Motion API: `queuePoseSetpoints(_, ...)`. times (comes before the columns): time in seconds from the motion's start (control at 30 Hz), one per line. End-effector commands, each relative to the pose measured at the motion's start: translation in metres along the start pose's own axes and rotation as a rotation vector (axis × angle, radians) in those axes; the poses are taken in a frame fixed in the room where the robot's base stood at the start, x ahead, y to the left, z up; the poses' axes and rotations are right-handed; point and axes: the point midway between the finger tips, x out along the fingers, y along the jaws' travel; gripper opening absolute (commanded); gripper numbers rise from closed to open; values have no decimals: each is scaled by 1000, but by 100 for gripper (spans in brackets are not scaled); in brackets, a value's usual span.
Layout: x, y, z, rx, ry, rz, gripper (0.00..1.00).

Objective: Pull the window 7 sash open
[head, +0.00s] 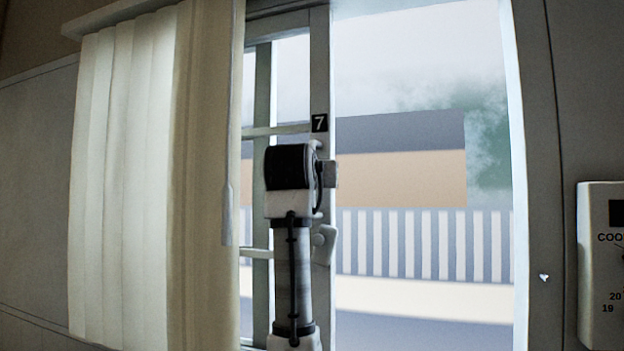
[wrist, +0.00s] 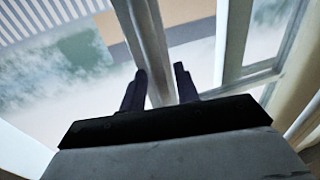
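The window 7 sash (head: 319,60) has a pale frame with the black "7" tag on its right upright. The upright stands left of a wide clear view outdoors. A pale rounded catch (head: 324,243) sits low on the upright, partly behind my arm. My arm rises in front of the sash, and its end hides part of the upright. In the wrist view, the two dark fingers of my gripper (wrist: 160,85) stand apart, one on each side of a pale upright (wrist: 146,45) of the frame. I cannot tell whether they press on it.
Cream vertical blinds (head: 140,170) hang left of the sash, with a wand (head: 227,160) close by. The dark window jamb (head: 545,150) is at the right, and a white thermostat (head: 600,260) is on the wall beyond it. A fence (head: 430,245) shows outside.

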Motion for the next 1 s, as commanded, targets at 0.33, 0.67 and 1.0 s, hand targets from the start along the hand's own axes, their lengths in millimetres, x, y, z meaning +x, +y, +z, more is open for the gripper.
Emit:
queuePoseSetpoints(0.33,-12,0,3,0,0,0,31)
queuePoseSetpoints(0.67,-85,0,4,1,4,-1,31)
queuePoseSetpoints(1.0,-134,0,1,0,0,0,31)
